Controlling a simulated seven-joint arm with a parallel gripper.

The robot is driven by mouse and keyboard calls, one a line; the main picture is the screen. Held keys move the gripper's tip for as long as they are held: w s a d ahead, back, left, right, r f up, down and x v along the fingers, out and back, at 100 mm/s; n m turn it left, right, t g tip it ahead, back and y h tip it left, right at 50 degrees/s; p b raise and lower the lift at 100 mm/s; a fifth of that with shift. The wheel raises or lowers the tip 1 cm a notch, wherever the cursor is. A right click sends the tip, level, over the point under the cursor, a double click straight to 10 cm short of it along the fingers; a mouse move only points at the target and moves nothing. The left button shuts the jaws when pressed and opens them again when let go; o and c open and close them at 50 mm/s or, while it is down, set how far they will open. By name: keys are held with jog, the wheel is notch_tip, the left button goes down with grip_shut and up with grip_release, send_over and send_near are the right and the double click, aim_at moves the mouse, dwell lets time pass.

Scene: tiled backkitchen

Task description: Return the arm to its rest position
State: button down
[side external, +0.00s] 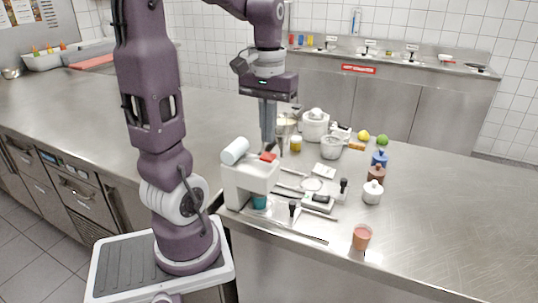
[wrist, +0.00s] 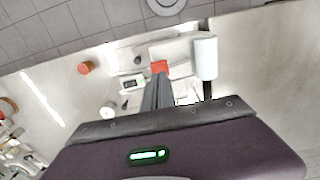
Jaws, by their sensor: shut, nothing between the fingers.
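My gripper (side external: 268,146) hangs fingers down above the steel counter, over the cluster of kitchen things. Its fingers are shut with nothing between them. In the side external view its tips are just above and behind a red piece (side external: 268,157) on top of a white dispenser-like unit (side external: 250,185); I cannot tell whether they touch. In the wrist view the shut fingers (wrist: 160,75) point at the same red piece (wrist: 159,67), with a white roll (wrist: 206,58) to the right.
Behind are a white juicer (side external: 315,125) and a white bowl (side external: 331,147). Jars (side external: 373,192), a scale (side external: 318,203) and a reddish cup (side external: 361,237) stand to the right.

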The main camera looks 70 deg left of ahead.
dwell(0.3)
jog(key=s+d+r+m+t, duration=0.1)
jog(key=s+d+m+t, duration=0.1)
jog(key=d, duration=0.6)
jog(key=s+d+r+m+t, duration=0.1)
jog(key=s+d+m+t, duration=0.2)
jog(key=d+m, duration=0.4)
jog(key=shift+s+d+t, duration=0.3)
jog(key=shift+s+d, duration=0.3)
jog(key=shift+d, duration=0.65)
